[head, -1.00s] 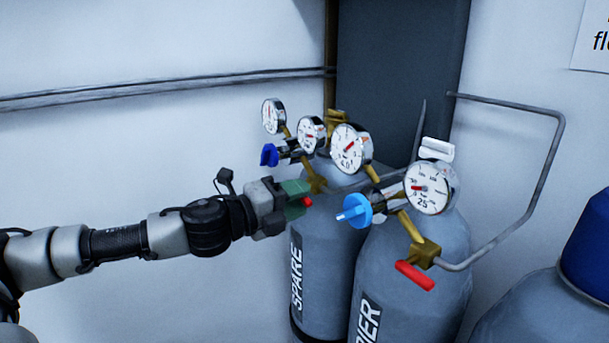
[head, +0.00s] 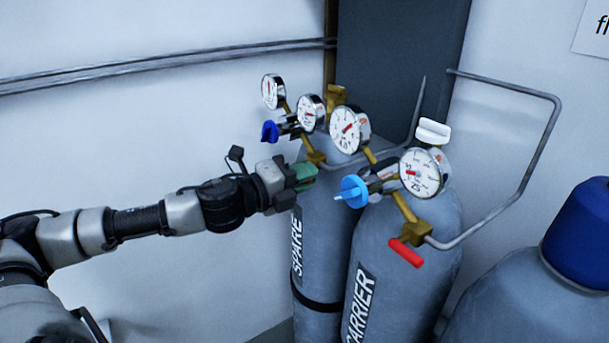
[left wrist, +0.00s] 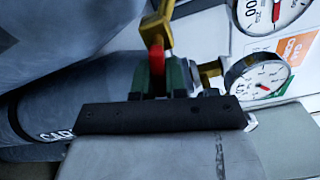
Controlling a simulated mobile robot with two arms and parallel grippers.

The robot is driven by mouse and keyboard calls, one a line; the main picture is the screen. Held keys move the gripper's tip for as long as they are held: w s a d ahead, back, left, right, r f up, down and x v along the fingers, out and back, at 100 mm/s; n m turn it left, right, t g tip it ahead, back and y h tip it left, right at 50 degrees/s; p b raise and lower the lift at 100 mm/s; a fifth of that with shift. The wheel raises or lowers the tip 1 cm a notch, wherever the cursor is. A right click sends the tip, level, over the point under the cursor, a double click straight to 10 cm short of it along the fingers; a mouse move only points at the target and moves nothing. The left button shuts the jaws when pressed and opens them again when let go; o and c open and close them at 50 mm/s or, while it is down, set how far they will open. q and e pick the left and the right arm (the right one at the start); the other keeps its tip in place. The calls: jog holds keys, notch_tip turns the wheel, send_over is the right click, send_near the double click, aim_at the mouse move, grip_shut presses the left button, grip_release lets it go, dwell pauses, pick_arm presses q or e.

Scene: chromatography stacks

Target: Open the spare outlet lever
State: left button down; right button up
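The SPARE cylinder (head: 320,230) stands left of the CARRIER cylinder. Its gauges and brass fittings (head: 315,157) are on top. The spare's red outlet lever (left wrist: 157,58) hangs from a brass fitting in the left wrist view, its end between my green fingers. In the head view my gripper hides this lever. My left gripper (head: 303,173) is at the spare's outlet, with both fingers close against the lever's sides and no clear gap; it looks shut on it. It also shows in the left wrist view (left wrist: 159,78). My right gripper is not in view.
The CARRIER cylinder (head: 400,250) stands close on the right, with a light blue knob (head: 351,191) and its own red lever (head: 406,252). A grey pipe (head: 520,180) bends behind it. A blue-capped cylinder (head: 595,240) is at far right. Space left of the spare is clear.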

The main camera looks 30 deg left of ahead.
pick_arm(q)
jog(key=n, duration=0.3)
jog(key=shift+r, duration=0.35)
jog(key=c, duration=1.2)
grip_release()
jog(key=shift+o, duration=0.2)
